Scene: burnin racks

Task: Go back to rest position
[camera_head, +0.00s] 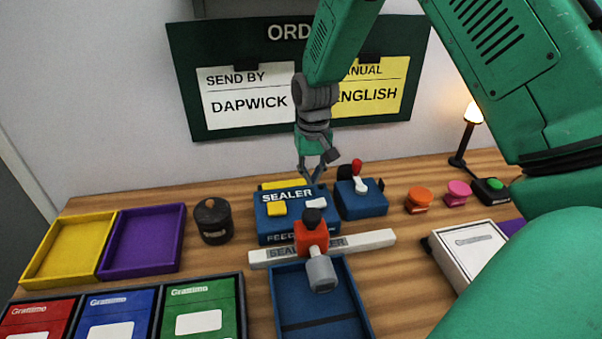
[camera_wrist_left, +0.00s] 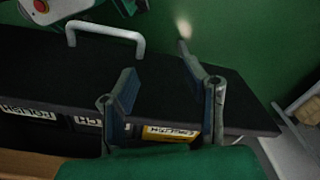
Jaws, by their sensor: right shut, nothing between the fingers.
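My right arm, green, reaches in from the upper right of the head view. Its gripper (camera_head: 318,176) points down above the back of the blue sealer (camera_head: 290,222), with its slim fingers near the blue box with a red-tipped lever (camera_head: 360,200). It is shut and empty. Whether a fingertip touches the sealer cannot be told. My left gripper (camera_wrist_left: 157,60) shows only in the left wrist view. Its two fingers stand wide apart with nothing between them, over a dark surface (camera_wrist_left: 80,62).
An order board (camera_head: 300,125) hangs on the wall. The wooden table (camera_head: 400,265) holds yellow (camera_head: 108,220) and purple (camera_head: 181,213) trays, a dark pot (camera_head: 212,222), coloured boxes, stamps (camera_head: 419,200), a lamp (camera_head: 467,140) and a white box (camera_head: 470,262). A pale handle (camera_wrist_left: 105,30) shows in the left wrist view.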

